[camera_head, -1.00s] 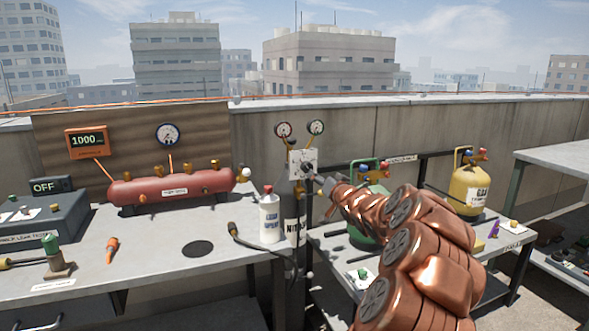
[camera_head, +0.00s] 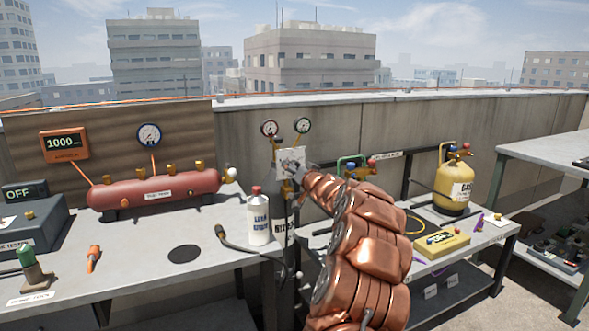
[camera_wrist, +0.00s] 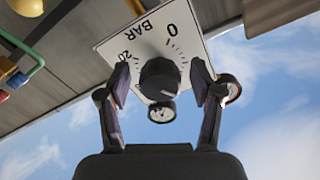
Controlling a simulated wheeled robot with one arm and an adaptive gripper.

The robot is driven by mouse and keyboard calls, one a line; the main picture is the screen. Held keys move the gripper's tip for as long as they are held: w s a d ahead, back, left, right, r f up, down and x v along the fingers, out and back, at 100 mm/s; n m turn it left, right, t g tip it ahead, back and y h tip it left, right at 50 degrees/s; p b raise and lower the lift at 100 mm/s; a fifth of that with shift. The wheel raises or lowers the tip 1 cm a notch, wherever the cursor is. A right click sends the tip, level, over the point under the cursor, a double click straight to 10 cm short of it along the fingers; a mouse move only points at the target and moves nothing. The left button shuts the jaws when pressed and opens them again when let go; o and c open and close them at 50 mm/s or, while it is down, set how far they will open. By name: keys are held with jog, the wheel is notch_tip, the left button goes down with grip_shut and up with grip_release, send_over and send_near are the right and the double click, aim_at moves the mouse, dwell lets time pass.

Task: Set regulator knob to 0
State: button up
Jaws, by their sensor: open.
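The regulator knob (camera_wrist: 160,78) is black and round. It sits on a white scale plate (camera_wrist: 118,48) with tick marks, "0", "20" and "BAR", seen upside down in the wrist view. The knob's pointer setting is too small to read. My gripper (camera_wrist: 161,72) is open, with one finger on each side of the knob and visible gaps between. In the head view my gripper (camera_head: 294,165) is at the front of the plate (camera_head: 282,156) and hides the knob. The plate is below two round gauges (camera_head: 269,128) (camera_head: 303,125) on the nitrogen cylinder.
A white leak-spray bottle (camera_head: 258,218) stands on the left bench, close to the cylinder. A red tank (camera_head: 150,190) and a 1000 display (camera_head: 62,143) are further left. A yellow cylinder (camera_head: 453,190) and yellow box (camera_head: 441,243) are on the right bench. A concrete wall runs behind.

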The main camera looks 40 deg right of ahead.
jog(key=shift+w+d, duration=0.1)
jog(key=shift+w, duration=0.2)
jog(key=c, duration=1.1)
jog(key=shift+c, duration=0.2)
